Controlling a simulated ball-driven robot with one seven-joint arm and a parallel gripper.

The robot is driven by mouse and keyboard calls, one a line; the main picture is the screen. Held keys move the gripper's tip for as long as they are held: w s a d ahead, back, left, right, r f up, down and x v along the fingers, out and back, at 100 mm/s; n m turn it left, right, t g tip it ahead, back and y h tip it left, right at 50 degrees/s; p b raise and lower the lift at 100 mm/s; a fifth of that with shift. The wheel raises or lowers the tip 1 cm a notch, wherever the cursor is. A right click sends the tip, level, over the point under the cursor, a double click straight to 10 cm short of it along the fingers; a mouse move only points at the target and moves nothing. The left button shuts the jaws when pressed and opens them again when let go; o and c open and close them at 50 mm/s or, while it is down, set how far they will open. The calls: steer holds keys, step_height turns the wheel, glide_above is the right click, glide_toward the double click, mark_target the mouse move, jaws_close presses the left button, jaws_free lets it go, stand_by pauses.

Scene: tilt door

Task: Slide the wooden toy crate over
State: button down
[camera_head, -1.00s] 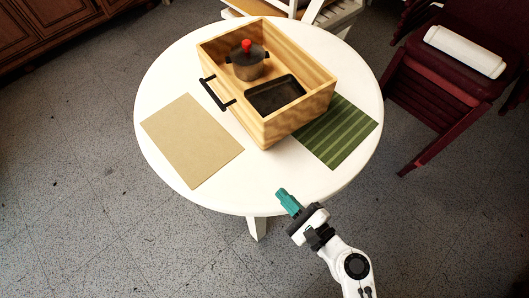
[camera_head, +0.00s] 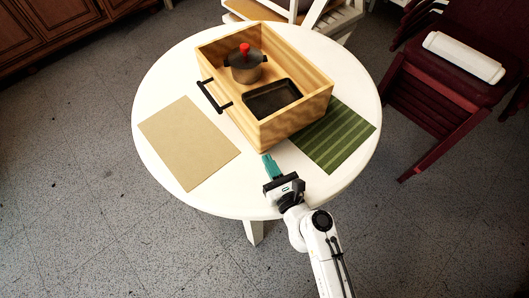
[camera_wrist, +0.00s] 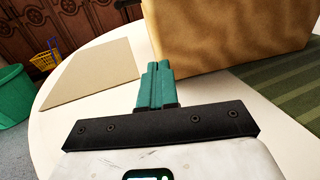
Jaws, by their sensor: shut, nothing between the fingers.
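The wooden toy crate (camera_head: 245,115) stands on the round white table, open at the top, with a black handle (camera_head: 214,95) on its left side. It holds a pot with a red knob (camera_head: 246,65) and a black tray (camera_head: 272,98). The crate's near wall fills the top of the wrist view (camera_wrist: 225,35). My gripper (camera_head: 268,160) has teal fingers and is shut and empty. It is in front of the crate's near corner, over the table. In the wrist view the fingertips (camera_wrist: 158,68) overlap the crate's lower left edge; I cannot tell if they touch it.
A tan mat (camera_head: 188,142) lies left of the crate on the white table (camera_head: 250,200). A green striped mat (camera_head: 340,138) lies to the right, partly under or behind the crate. A dark red chair (camera_head: 440,100) stands right of the table. The table's front is clear.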

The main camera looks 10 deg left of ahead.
mark_target(260, 146)
steer(key=shift+x, duration=1.7)
steer(key=shift+b+x, duration=0.5)
steer(key=shift+x, duration=1.4)
steer(key=shift+s+d, duration=0.1)
steer(key=shift+d, duration=0.05)
